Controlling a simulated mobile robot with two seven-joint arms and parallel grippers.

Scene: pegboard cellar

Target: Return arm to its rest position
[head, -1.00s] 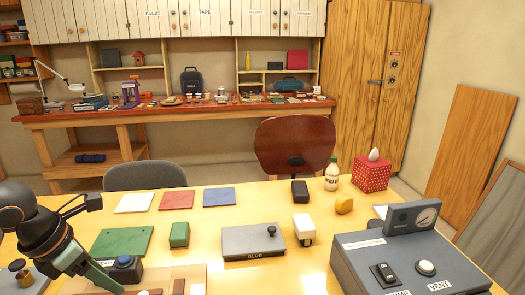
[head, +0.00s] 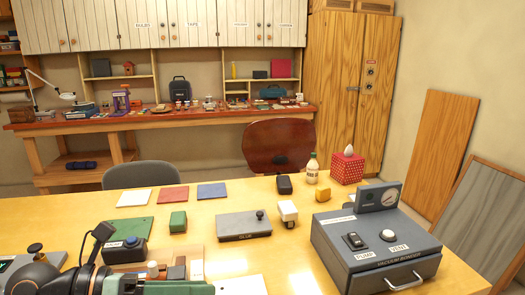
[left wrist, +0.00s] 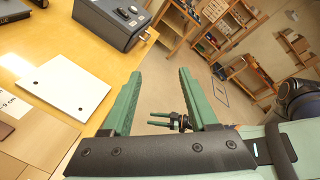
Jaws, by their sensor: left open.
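My left gripper (head: 185,287) shows at the bottom of the head view, its green fingers low over the front of the yellow table (head: 465,280). Its tips are partly cut off by the frame. In the left wrist view the left gripper (left wrist: 160,85) has its two green fingers wide apart with nothing between them. Beyond them a small, distant gripper with two thin green prongs, my right gripper (left wrist: 168,119), shows over the floor. Its prongs look apart and empty. The right gripper is not in the head view.
A grey vacuum box (head: 375,245) stands at the table's right; a white plate with holes (left wrist: 65,88) lies beside the left fingers.

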